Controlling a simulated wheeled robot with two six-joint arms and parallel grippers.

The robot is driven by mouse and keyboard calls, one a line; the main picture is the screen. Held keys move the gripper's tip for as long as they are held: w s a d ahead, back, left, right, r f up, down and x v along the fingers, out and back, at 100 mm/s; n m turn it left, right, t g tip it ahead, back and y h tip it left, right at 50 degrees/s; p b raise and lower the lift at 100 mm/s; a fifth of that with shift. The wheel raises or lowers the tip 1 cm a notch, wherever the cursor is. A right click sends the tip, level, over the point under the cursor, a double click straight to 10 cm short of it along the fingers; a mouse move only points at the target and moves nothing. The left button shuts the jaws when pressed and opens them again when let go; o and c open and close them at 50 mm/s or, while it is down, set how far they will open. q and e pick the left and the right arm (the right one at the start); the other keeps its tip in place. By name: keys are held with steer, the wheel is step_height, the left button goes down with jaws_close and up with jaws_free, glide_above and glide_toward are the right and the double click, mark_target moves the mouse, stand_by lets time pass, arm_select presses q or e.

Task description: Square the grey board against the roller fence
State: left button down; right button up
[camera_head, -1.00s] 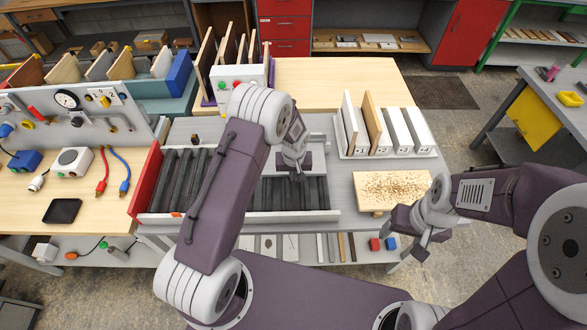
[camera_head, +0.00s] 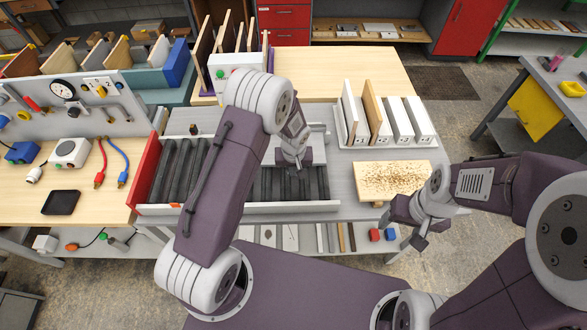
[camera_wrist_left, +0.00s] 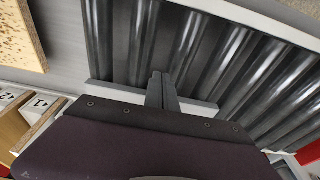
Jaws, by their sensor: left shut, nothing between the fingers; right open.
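A pale grey board (camera_head: 318,157) lies on the black rollers (camera_head: 268,186), largely hidden by my left arm and gripper; a light strip in the left wrist view (camera_wrist_left: 101,94) looks like its edge. My left gripper (camera_head: 298,168) is shut and empty over the rollers, close by the board; I cannot tell if they touch. Its fingers show in the wrist view (camera_wrist_left: 161,92), in front of the strip. A pale rail (camera_head: 240,208) runs along the rollers' front and a red plate (camera_head: 147,172) closes their left end. My right gripper (camera_head: 408,223) is open and empty at the right.
A speckled wooden board (camera_head: 393,180) lies to the right, near my right gripper. Behind it stands a white rack (camera_head: 390,140) holding upright boards. A control box (camera_head: 235,68) is behind the rollers. A dark tablet (camera_head: 61,203) lies on the left bench.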

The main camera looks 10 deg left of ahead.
arm_select(q)
step_height(320, 180, up, 7)
steer(key=p, duration=0.5)
steer(key=a+r+n+t+b, duration=0.1)
steer(key=a+r+t+b, duration=0.15)
steer(key=b, duration=0.55)
steer(key=s+a+m+g+b, duration=0.1)
steer(key=s+m+g+b, duration=0.2)
steer(key=s, duration=1.5)
steer(key=shift+s+a+f+m+h, duration=0.25)
steer(key=shift+a+f+m+h, duration=0.15)
steer(key=shift+m, duration=0.1)
